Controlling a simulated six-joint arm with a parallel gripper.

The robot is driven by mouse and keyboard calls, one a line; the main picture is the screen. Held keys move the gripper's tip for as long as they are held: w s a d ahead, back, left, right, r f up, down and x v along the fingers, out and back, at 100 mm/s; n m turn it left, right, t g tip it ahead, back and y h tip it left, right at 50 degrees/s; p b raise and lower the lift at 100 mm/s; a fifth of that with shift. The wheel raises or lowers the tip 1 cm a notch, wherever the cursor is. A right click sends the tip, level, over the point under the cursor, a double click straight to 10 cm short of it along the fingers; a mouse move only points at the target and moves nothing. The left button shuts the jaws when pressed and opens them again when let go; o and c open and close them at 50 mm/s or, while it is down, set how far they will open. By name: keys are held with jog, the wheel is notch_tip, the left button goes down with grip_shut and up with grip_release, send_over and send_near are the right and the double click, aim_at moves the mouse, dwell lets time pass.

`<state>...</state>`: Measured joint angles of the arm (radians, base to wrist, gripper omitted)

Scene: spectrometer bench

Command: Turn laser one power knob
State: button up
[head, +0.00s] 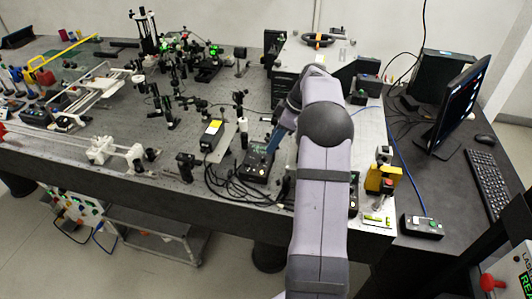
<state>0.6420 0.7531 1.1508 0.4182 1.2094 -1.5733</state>
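My arm reaches up from the bottom centre of the head view and bends over the optical bench (215,180). My gripper (272,143) points down and left, just above a small black control box (258,165) with cables. The fingers are small and partly hidden by my wrist, so I cannot tell if they are open or touch the box. No knob on this box can be made out clearly, and no label reads as laser one. Another black box (422,226) with a green light sits at the right, with a blue cable.
A yellow-labelled box (212,134) stands left of the gripper, with loose black cables (230,184) below it. Dense optic mounts (170,75) fill the back. A yellow block with a red button (383,179), a monitor (458,108) and a keyboard (484,183) are at the right.

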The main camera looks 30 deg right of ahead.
aim_at(264, 157)
jog(key=shift+p+x, duration=1.35)
jog(key=shift+x, duration=2.2)
grip_shut()
